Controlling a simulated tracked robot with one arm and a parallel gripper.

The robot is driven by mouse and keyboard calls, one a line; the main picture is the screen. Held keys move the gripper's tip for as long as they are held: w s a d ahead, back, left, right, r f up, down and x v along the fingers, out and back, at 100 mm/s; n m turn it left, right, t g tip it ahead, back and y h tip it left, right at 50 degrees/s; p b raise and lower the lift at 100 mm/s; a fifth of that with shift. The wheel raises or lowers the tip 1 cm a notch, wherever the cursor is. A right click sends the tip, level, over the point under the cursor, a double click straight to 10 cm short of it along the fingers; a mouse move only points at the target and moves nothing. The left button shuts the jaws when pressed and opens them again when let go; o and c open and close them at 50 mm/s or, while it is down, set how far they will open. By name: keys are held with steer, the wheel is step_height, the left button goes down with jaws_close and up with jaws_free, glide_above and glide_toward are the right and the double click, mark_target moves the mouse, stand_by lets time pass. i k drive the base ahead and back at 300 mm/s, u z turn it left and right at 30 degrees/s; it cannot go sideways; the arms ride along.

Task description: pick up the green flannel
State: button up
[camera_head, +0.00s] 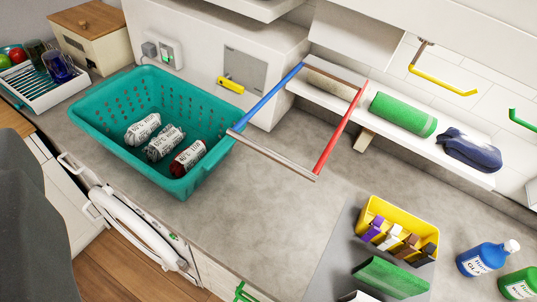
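A green rolled cloth (403,115), which looks like the green flannel, lies on the white wall shelf (462,170) right of centre. A dark blue folded cloth (470,150) lies to its right, with a gap between them. A beige roll (330,85) lies to its left, partly behind a four-sided frame. I cannot make out my gripper in this view, so whether it is open or shut does not show. Nothing visible touches the green cloth.
The frame, with blue (266,98) and red (340,128) sides, juts out left of the green cloth. A yellow tub (372,207) and bottles (482,258) stand at lower right. Yellow (443,81) and green hooks project above. Mid-counter is clear.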

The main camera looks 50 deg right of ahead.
mark_target(393, 281)
steer(key=z, duration=0.05)
steer(key=k, duration=0.5)
steer(key=z, duration=0.8)
steer(key=k, duration=0.65)
steer(key=z, duration=0.4)
